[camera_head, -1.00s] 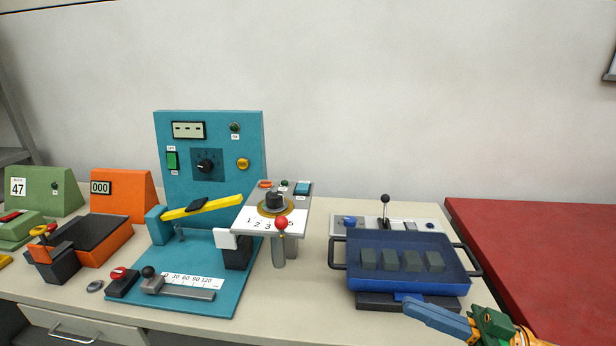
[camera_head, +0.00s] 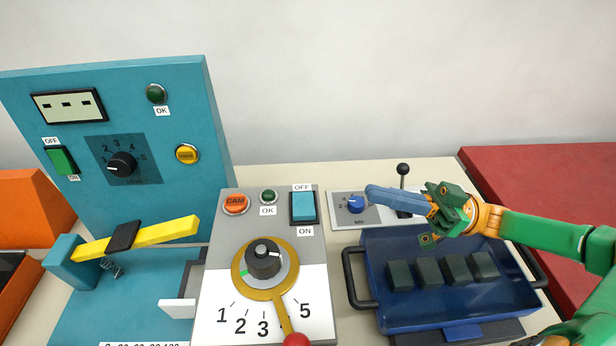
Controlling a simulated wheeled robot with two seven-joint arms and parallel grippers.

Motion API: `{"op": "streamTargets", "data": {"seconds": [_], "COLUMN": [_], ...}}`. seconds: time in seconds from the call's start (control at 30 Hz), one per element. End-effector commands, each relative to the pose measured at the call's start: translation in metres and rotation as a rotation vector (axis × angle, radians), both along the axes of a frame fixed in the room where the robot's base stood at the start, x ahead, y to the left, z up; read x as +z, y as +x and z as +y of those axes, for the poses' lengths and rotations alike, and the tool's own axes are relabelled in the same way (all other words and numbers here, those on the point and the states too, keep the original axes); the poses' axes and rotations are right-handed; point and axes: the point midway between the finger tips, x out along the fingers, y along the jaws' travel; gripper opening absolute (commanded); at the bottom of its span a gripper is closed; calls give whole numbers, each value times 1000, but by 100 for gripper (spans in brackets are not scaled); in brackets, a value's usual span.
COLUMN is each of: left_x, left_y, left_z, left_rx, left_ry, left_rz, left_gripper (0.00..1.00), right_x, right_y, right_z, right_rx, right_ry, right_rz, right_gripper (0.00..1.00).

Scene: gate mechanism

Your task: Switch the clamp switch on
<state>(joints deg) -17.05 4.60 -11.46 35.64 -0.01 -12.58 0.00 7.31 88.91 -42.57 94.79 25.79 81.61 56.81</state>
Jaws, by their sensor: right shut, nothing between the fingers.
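No label reading "clamp" is legible. A light-blue rocker switch (camera_head: 303,207), marked OFF above and ON below, sits at the top right of the grey box's sloping panel (camera_head: 224,268). A green rocker (camera_head: 62,161), also marked OFF and ON, is on the upright teal panel (camera_head: 150,100) at left. Which way either rocker is pressed is hard to tell. My right gripper (camera_head: 372,191), with blue fingers, is shut and empty. Its tips point left, just right of the blue knob (camera_head: 356,204) in the picture, apart from the light-blue rocker. My left gripper is not in view.
The grey box also has an orange CAM button (camera_head: 235,204) and a black dial (camera_head: 264,258) with a red-tipped lever. A black-knobbed lever (camera_head: 403,176) stands behind my right gripper. A blue tray (camera_head: 440,310) with several dark blocks lies below it. A yellow bar (camera_head: 165,236) is at left.

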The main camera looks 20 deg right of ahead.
Motion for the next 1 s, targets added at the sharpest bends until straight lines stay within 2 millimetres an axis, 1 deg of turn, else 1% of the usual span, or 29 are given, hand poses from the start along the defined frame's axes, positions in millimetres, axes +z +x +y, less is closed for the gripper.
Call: {"op": "streamTargets", "data": {"seconds": [0.1,0.23,0.33,0.47,0.77,0.83,0.9,1.0], "left_x": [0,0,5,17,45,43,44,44], "left_y": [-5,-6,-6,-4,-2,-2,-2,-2], "left_z": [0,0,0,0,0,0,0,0], "left_rx": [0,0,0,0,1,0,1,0], "left_ry": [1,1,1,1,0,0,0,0], "left_rz": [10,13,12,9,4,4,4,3], "left_gripper": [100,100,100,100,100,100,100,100], "right_x": [0,1,5,17,39,23,11,0], "right_y": [0,0,3,10,30,30,28,27], "right_z": [0,1,8,30,89,91,91,91], "right_rx": [0,0,1,2,2,-2,-1,-2], "right_ry": [0,0,2,5,5,2,1,0], "right_rz": [0,0,-1,-3,-3,3,4,2], "right_gripper": [0,0,0,0,0,0,0,0]}}
